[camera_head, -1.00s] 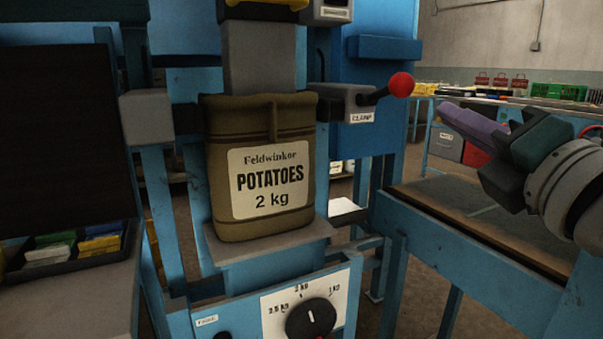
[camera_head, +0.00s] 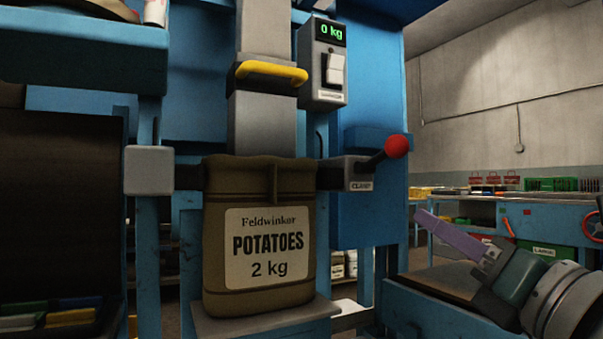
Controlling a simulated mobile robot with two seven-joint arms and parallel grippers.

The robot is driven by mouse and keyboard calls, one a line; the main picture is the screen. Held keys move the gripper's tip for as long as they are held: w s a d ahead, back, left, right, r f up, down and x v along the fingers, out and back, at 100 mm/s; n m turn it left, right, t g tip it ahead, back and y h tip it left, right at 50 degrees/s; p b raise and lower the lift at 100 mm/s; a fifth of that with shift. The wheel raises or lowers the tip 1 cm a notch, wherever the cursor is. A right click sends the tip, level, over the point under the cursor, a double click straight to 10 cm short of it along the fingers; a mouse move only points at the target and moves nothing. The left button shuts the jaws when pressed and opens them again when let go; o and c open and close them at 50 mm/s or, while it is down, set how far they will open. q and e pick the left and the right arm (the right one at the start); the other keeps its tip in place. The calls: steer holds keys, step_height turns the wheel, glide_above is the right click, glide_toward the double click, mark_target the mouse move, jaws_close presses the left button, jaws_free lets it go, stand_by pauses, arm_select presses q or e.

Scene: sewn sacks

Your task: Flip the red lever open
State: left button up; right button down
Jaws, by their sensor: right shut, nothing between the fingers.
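The red lever is a red ball knob (camera_head: 396,146) on a short black arm, on the right side of the grey block labelled CLAMP (camera_head: 358,173). The arm tilts up and to the right. A brown sack of potatoes (camera_head: 262,272), marked 2 kg, hangs upright between the clamp's two sides, its base at a small grey shelf (camera_head: 268,320). My right gripper (camera_head: 428,220) is at the lower right with purple fingers, shut and empty. It is below and to the right of the red knob, apart from it. My left gripper is not in view.
A grey chute with a yellow handle (camera_head: 270,72) stands above the sack. A box (camera_head: 326,62) beside it reads 0 kg. A blue-framed table (camera_head: 440,302) stands below my right arm. A bin of coloured packs (camera_head: 50,315) is at the lower left.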

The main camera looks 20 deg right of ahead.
glide_toward(381, 155)
steer(key=w+a+f, duration=0.2)
steer(key=w+f, duration=0.1)
steer(key=w, duration=0.2)
steer(key=shift+s+d+r+p, duration=0.1)
steer(key=shift+d+r+p, duration=0.25)
steer(key=shift+r, duration=0.25)
steer(key=shift+s+d+r+p, duration=0.1)
steer(key=shift+d+r+p, duration=0.15)
steer(key=shift+r+p, duration=0.25)
steer(key=shift+d+r+p, duration=0.3)
steer(key=shift+d+r, duration=0.05)
steer(key=shift+r, duration=0.3)
